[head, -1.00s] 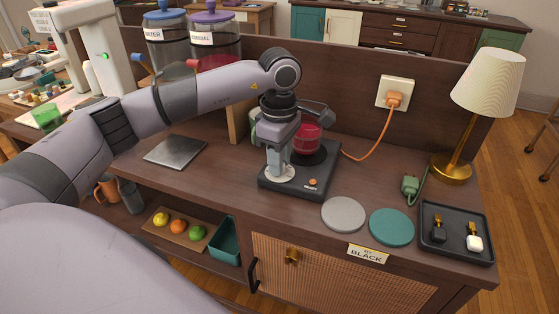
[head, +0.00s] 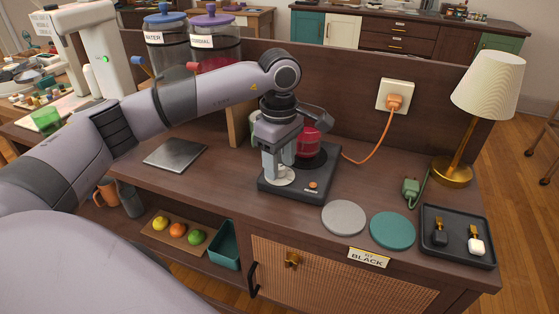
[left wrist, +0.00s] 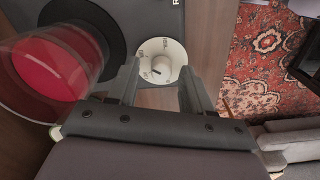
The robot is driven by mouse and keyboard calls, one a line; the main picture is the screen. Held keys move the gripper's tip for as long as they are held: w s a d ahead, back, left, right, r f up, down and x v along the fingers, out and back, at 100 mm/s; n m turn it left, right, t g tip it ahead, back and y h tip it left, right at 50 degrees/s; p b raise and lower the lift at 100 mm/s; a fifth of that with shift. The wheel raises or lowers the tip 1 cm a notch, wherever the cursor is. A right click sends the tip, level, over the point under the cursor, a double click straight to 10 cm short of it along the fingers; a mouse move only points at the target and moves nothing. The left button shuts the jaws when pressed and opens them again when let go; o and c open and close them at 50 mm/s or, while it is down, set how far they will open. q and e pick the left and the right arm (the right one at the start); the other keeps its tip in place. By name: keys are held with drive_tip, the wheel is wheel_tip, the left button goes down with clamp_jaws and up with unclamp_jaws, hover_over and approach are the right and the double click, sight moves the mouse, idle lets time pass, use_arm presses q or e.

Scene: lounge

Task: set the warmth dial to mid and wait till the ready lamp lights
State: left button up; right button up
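The black warmer (head: 325,172) stands on the counter with a glass of red liquid (head: 308,146) on its round plate. The white warmth dial (head: 284,181) is at the warmer's left front, partly hidden by my left gripper (head: 276,166). In the left wrist view the dial (left wrist: 158,48) has a pale knob with a dark pointer mark and scale marks; the setting is too small to read. My left gripper (left wrist: 160,76) is open, its fingers apart on either side of the knob. A small orange round part (head: 313,184), perhaps the ready lamp, shows on the warmer's front; whether it is lit is unclear. My right gripper is not in view.
A grey coaster (head: 343,217) and a teal coaster (head: 392,230) lie right of the warmer. A black tray (head: 455,251), lamp (head: 487,88) and green plug (head: 411,188) are further right. An orange cord runs from the wall socket (head: 394,93).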

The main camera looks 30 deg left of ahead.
sight(280, 167)
use_arm(q)
drive_tip(key=shift+r, duration=3.55)
drive_tip(key=shift+s, duration=0.1)
